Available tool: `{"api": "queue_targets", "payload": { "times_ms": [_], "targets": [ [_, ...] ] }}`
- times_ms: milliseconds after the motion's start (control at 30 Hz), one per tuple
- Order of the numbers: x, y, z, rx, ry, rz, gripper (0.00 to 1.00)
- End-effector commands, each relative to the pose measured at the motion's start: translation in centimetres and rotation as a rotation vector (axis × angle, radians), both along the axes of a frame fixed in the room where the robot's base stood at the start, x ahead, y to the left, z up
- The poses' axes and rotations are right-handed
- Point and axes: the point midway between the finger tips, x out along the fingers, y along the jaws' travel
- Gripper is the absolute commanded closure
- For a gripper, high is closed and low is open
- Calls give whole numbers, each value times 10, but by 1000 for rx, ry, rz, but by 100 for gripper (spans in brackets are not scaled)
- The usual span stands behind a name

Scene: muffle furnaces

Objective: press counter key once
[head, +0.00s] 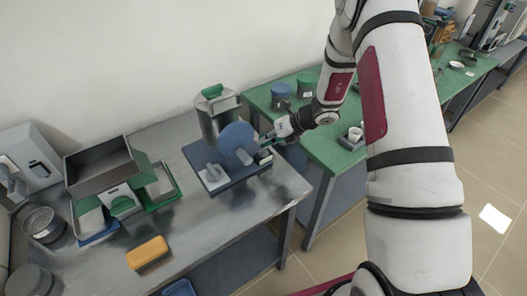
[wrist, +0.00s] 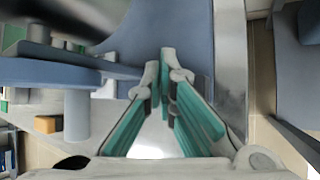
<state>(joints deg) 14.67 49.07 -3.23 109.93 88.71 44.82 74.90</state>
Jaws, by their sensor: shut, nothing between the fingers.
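On the metal table stands a device with a blue base plate (head: 236,181), an upright blue disc (head: 236,138) and a grey canister (head: 212,122) with a green handle. A small dark and white block (head: 263,157) sits at the right side of the disc; it may be the counter, but no key can be made out. My gripper (head: 262,141) is at the right of the disc, just above this block. In the wrist view, my gripper's teal fingers (wrist: 160,68) are shut with nothing between them, over the blue plate (wrist: 188,40). Contact cannot be told.
A grey open tray (head: 100,165) on a green and white stand, sieves (head: 42,222) and a yellow block (head: 148,253) stand on the left. A green-topped table (head: 335,150) with blue jars (head: 281,92) adjoins on the right. The metal table's front is mostly clear.

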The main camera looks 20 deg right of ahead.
Motion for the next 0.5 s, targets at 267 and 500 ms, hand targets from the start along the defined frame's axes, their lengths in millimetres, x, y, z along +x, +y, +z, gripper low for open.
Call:
{"api": "queue_targets", "payload": {
  "times_ms": [267, 500],
  "targets": [
    [0, 0, 13, 0, -1, 0, 100],
    [0, 0, 35, 0, -1, 0, 100]
  ]
}}
